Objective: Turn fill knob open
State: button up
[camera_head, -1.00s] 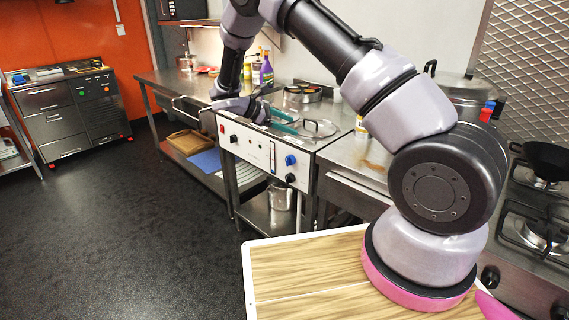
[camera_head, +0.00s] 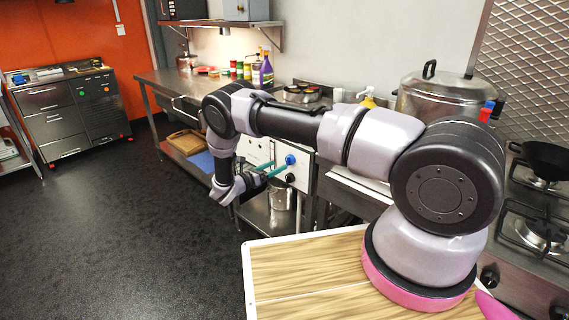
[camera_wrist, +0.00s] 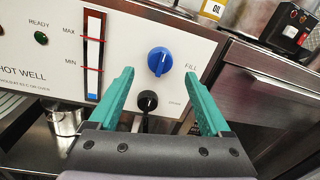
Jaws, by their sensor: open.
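The blue fill knob (camera_wrist: 160,61) is on the white front panel (camera_wrist: 130,45) in the wrist view, left of the word FILL, its white pointer line nearly upright. It also shows in the head view (camera_head: 290,160). My gripper (camera_wrist: 163,85) is open, its two teal fingers pointing at the panel, with the knob seen between and just beyond the fingertips. I cannot tell how far the tips are from the panel. In the head view my gripper (camera_head: 280,169) is in front of the panel. A black knob (camera_wrist: 147,101) sits below the blue one, partly behind my gripper.
A level gauge (camera_wrist: 93,55) marked MAX and MIN is left of the knob. A green READY light (camera_wrist: 41,38) is farther left. A metal pot (camera_head: 281,195) stands on the shelf below. Steel counter units adjoin on the right. The floor at left is clear.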

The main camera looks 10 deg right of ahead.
aim_at(289, 160)
jog(key=shift+x, duration=2.7)
grip_shut()
